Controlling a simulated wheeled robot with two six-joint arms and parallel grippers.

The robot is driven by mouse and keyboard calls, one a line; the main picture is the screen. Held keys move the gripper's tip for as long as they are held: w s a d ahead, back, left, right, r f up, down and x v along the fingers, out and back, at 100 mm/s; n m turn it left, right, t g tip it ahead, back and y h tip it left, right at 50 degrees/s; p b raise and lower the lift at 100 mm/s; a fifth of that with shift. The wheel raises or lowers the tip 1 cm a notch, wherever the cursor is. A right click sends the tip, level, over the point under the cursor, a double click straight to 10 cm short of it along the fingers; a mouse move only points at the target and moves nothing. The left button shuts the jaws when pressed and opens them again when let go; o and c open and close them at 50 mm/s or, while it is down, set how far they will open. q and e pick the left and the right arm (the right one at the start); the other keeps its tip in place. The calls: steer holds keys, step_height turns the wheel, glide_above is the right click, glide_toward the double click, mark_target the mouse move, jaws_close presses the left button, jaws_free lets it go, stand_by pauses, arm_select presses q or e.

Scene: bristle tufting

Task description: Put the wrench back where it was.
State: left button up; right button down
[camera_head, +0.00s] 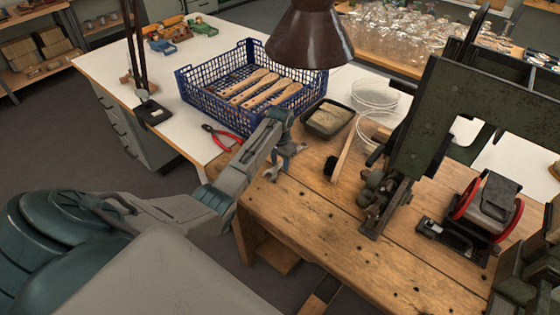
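My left gripper (287,153) is over the left end of the wooden workbench, at the end of my arm coming in from the left. A small grey wrench (272,172) shows at its fingertips, with its open jaw pointing down and left. The fingers appear closed around the wrench's middle, and they hide part of it. I cannot tell whether the wrench touches the bench top. My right gripper is not in view.
A blue crate (203,112) with wooden brush handles and red pliers (222,138) are on the white table. A dark tray (328,119), a brush (342,150), wire coils (376,95) and a green machine (450,115) crowd the bench (310,205). A brown lamp (310,38) hangs above.

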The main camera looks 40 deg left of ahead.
arm_select(q)
steer(key=shift+r, duration=0.15)
step_height(320, 180, up, 12)
steer(key=b, duration=0.2)
steer(key=shift+b, duration=0.35)
stand_by(0.4)
stand_by(0.9)
